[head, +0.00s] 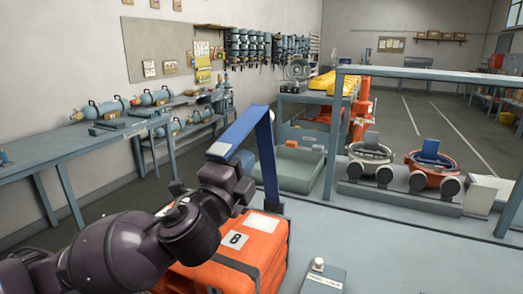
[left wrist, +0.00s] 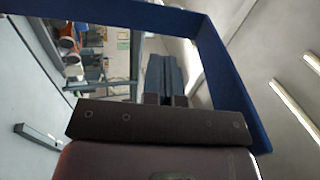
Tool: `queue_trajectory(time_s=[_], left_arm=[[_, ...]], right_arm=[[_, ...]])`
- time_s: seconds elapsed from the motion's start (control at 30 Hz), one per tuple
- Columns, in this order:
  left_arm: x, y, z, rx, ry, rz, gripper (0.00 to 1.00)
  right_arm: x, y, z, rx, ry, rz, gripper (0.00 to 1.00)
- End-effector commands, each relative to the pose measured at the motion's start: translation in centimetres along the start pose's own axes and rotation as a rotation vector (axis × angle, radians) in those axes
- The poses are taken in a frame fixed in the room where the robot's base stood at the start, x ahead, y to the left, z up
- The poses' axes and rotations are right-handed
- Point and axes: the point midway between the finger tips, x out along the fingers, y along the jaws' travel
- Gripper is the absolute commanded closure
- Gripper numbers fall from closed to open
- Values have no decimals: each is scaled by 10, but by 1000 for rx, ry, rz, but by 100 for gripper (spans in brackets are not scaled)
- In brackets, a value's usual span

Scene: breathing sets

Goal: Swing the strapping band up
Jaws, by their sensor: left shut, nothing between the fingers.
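The blue strapping band (head: 265,150) stands up as an angular loop over the orange case (head: 262,225), marked 8, on the table. One leg drops to the case's far right side and the other slopes down to the left, by my left wrist. In the left wrist view the band (left wrist: 225,70) passes across the top and down the right. My left gripper (left wrist: 167,80) is shut and empty, with its fingers inside the loop's outline. Whether they touch the band cannot be told. My left arm covers part of the case in the head view. My right gripper is out of view.
A small box with a white knob (head: 322,274) stands at the table's front. Two round breathing sets (head: 432,172) sit on a stand to the right. A grey-green tray (head: 300,168) lies behind the case. The table (head: 390,245) is bare on the right.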

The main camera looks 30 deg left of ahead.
Motion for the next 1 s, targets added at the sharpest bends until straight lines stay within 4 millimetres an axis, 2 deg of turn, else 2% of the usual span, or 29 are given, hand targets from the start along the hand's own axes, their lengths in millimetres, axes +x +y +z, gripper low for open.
queue_trajectory(time_s=[0.03,0.2,0.4,0.6,1.0], left_arm=[[3,5,0,2,0,0,100],[15,5,0,2,-1,5,100],[46,0,0,2,-2,1,100],[69,0,0,2,-2,1,100],[77,1,0,0,-1,3,100]], right_arm=[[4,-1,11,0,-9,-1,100],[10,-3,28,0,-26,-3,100],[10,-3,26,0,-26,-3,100],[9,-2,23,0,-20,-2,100],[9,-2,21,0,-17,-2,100]])
